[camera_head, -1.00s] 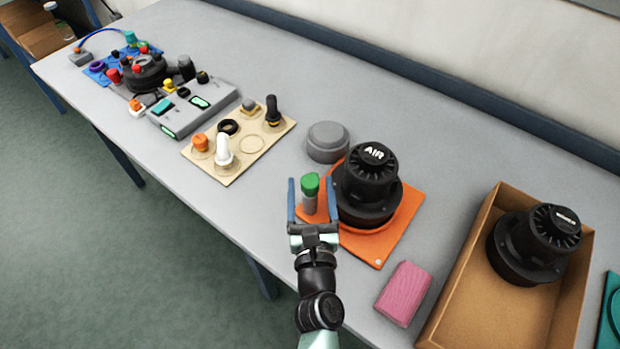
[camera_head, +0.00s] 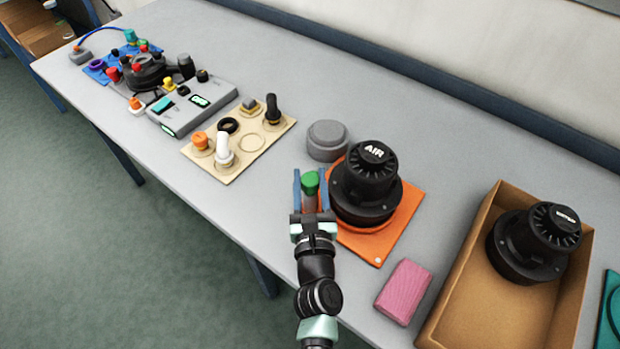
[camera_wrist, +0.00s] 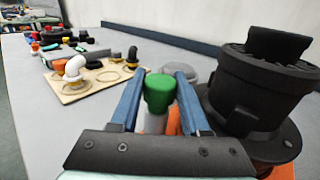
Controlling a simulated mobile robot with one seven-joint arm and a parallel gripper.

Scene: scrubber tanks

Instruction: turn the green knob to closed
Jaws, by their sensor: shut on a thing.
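The green knob (camera_head: 310,183) tops a short grey post at the left edge of the orange mat (camera_head: 393,230). In the wrist view the green knob (camera_wrist: 159,92) stands upright between the fingers. My gripper (camera_head: 311,186) is shut on it, with one blue finger on each side. The wrist view shows my gripper (camera_wrist: 158,98) from behind, its fingers reaching forward around the knob. The black unit marked AIR (camera_head: 364,185) stands on the mat just right of my right finger. Which way the knob is set cannot be told.
A grey round cap (camera_head: 327,140) lies behind the knob. A pink block (camera_head: 403,292) and a cardboard box (camera_head: 447,305) with another black unit (camera_head: 535,243) are to the right. A beige board (camera_head: 190,152) with several fittings is to the left.

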